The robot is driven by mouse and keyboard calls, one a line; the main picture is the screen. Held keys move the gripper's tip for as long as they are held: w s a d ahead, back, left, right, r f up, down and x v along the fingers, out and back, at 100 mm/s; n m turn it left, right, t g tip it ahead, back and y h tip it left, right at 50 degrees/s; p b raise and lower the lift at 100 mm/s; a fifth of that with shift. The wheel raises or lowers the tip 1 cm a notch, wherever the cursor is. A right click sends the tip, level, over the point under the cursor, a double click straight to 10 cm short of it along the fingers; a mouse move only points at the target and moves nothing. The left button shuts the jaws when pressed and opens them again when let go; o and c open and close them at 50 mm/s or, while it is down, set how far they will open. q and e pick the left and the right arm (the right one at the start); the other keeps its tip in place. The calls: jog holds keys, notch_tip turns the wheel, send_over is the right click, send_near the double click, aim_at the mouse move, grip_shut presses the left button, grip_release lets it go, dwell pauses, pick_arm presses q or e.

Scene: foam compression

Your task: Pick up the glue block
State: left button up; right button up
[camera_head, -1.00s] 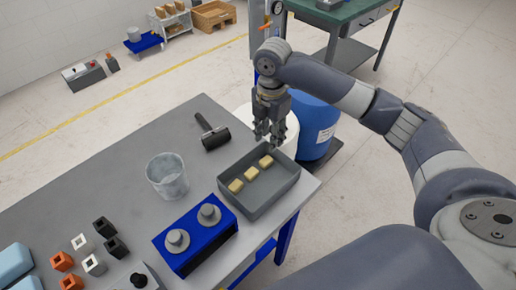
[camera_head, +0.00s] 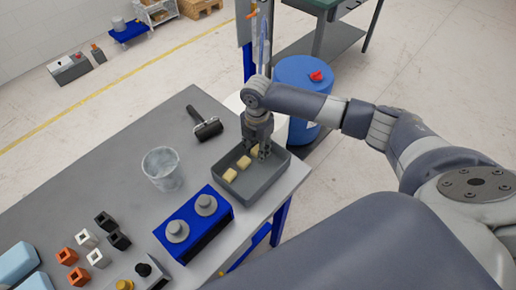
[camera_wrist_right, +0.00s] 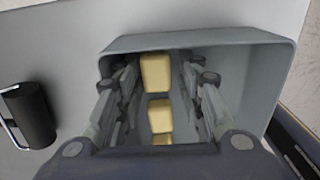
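Several small yellow glue blocks lie in a row in a grey tray (camera_head: 279,172). In the head view the nearest glue block (camera_head: 229,175) and the middle glue block (camera_head: 244,162) show clearly; the far one is partly hidden by my right gripper (camera_head: 257,152). This gripper points down into the far part of the tray. The gripper is open and empty. My left gripper is out of view.
A black-handled roller (camera_head: 207,129) and a clear cup (camera_head: 162,168) stand left of the tray. A blue fixture with two grey knobs (camera_head: 194,222) stands in front of it. A blue drum (camera_head: 303,90) stands beyond the table. Small orange, black and white blocks sit lower left.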

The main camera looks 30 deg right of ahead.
jog(key=c, duration=0.6)
jog(key=shift+c, duration=0.2)
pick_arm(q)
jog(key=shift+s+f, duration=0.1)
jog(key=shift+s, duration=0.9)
pick_arm(e)
jog(key=shift+r, duration=0.1)
